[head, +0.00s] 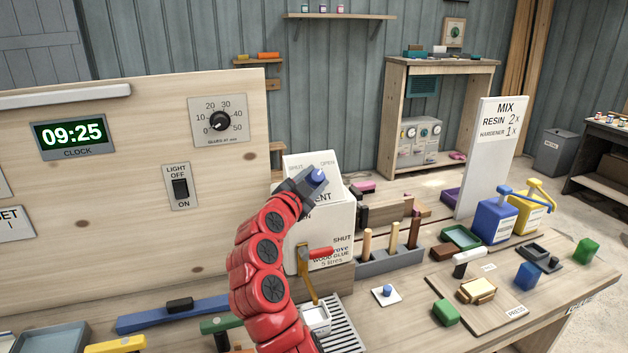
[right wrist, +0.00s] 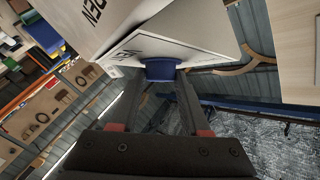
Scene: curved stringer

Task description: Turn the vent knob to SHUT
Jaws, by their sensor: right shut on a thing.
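The blue vent knob (head: 318,176) sits on the sloped white panel (head: 300,162) of a white box, with SHUT printed at its upper left and OPEN at its upper right. A light mark on the knob's face seems to point up toward the OPEN side. My right gripper (head: 308,182) is shut on the knob, reaching it from the lower left. In the right wrist view the knob (right wrist: 161,69) sits between my two fingertips, against the white panel. My fingers cover part of the panel's lettering. My left gripper is not in view.
Below the panel, a red-handled lever (head: 320,254) sticks out of the box. A rack with upright tools (head: 390,262) stands close on the right. The wooden board at left carries a light switch (head: 180,188) and a dial (head: 219,121). Blue and yellow pump bottles (head: 494,222) stand farther right.

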